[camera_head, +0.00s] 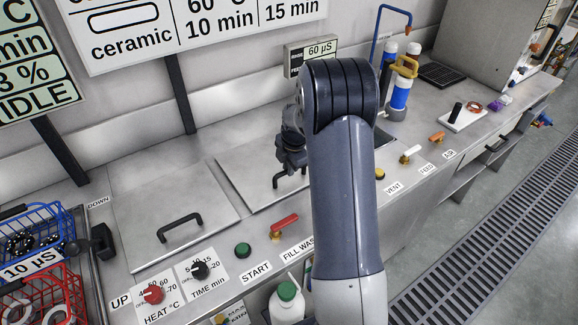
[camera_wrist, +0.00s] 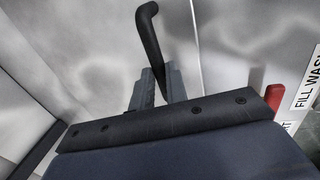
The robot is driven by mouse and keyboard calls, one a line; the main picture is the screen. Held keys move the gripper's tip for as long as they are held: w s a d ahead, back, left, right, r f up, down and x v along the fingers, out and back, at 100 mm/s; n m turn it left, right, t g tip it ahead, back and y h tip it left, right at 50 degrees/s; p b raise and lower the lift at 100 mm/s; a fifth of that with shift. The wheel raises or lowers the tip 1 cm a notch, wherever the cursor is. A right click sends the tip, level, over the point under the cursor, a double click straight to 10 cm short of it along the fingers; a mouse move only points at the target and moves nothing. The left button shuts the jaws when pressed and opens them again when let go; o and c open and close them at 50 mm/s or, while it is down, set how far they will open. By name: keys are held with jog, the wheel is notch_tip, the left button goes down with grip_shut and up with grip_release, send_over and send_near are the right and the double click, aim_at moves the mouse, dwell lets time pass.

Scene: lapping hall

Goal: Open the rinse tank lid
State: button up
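The rinse tank lid appears to be the right-hand of two flat steel lids (camera_head: 238,180). It lies flat and looks closed, with a black bar handle (camera_head: 277,181) near its front edge. My arm hides much of this lid and part of the handle. My gripper (camera_head: 291,160) is at the handle, pointing down. In the wrist view, the handle (camera_wrist: 150,38) runs down from the top centre in between the two grey fingers of my gripper (camera_wrist: 159,85). The fingers sit close on either side of it; whether they press on it is not clear.
The left lid (camera_head: 150,185) is flat, with its own handle (camera_head: 180,226). In front are a red valve lever (camera_head: 285,222), a green button (camera_head: 243,250) and knobs. Baskets (camera_head: 35,235) stand far left. Blue-and-white filter cylinders (camera_head: 399,95) stand behind at right.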

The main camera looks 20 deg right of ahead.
grip_shut()
